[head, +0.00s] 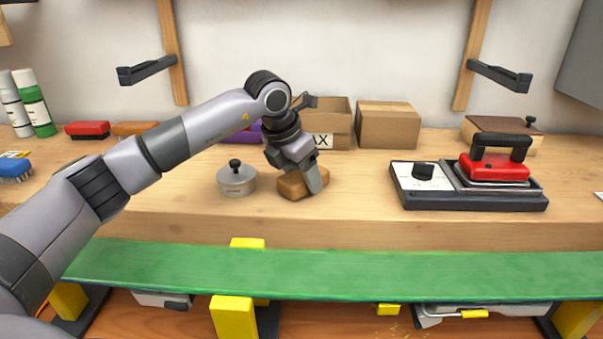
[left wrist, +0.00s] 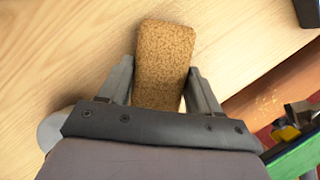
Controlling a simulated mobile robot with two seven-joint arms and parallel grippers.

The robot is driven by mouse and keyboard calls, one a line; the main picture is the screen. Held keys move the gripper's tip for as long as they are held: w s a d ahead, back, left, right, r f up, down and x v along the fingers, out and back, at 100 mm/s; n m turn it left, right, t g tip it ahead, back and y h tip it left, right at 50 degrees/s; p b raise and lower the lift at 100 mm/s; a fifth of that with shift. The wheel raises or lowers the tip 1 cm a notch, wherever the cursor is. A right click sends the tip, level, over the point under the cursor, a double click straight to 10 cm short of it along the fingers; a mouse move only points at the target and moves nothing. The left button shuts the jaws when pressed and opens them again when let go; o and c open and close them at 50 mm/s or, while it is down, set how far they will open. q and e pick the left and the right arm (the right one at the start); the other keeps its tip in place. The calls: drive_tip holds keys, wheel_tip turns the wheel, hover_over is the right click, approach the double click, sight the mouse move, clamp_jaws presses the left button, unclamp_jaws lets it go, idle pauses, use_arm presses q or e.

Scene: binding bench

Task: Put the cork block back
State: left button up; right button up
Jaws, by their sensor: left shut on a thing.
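The cork block (head: 291,187) is a brown speckled block on the wooden bench, near its front edge. It shows between the two fingers in the left wrist view (left wrist: 165,55). My left gripper (head: 314,181) is shut on the block, one finger on each side; in the left wrist view its fingers (left wrist: 160,85) flank the block's near part. I cannot tell whether the block touches the bench or is just above it. My right gripper is not in view.
A lidded metal pot (head: 237,180) stands just left of the block. Cardboard boxes (head: 388,125) stand behind. A red iron (head: 494,165) on a dark base station (head: 415,188) is at the right. A green board (head: 380,274) runs along the front. Bench between block and station is clear.

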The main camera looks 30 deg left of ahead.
use_arm(q)
drive_tip(key=shift+f, duration=0.2)
drive_tip(key=o, duration=1)
drive_tip(key=shift+r, duration=0.2)
drive_tip(key=v, duration=1.2)
